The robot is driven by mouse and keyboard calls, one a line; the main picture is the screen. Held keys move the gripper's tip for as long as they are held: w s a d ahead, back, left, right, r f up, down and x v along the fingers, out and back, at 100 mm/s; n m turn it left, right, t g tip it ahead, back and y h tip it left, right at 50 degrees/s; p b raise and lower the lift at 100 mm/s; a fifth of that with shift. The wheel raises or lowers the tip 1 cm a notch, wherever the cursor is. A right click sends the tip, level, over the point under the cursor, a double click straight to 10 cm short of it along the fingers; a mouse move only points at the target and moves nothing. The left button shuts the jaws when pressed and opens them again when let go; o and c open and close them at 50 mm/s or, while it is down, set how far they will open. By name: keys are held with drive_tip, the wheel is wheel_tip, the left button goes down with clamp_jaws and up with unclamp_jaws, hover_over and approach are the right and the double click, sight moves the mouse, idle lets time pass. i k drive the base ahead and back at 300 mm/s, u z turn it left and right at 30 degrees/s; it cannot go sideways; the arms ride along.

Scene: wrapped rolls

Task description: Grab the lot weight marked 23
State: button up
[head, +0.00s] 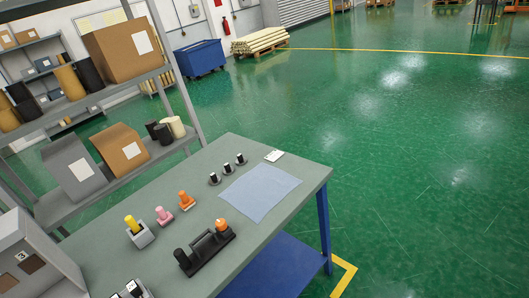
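No marking 23 is readable in the head view, so I cannot tell which thing is the lot weight. On the grey-green table (158,216) stand three small black pieces with white parts: one (214,179), a second (227,168) and a third (240,159), in a row near the far edge. Further black-and-white pieces (132,288) sit at the bottom edge, partly cut off. Any marks on them are too small to read. My gripper is not in view.
Yellow (131,222), pink (164,215) and orange (186,199) knobbed pieces stand mid-table. A black rack (207,252) holds an orange-topped piece. A blue sheet (262,191) lies right. A grey box (35,262) is lower left. Shelves with cartons (122,148) stand behind. Open green floor lies right.

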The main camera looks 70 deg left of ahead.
sight(240, 160)
drive_tip(key=i, duration=2.15)
drive_tip(key=u, duration=3.25)
drive_tip(key=i, duration=1.05)
drive_tip(key=z, duration=0.05)
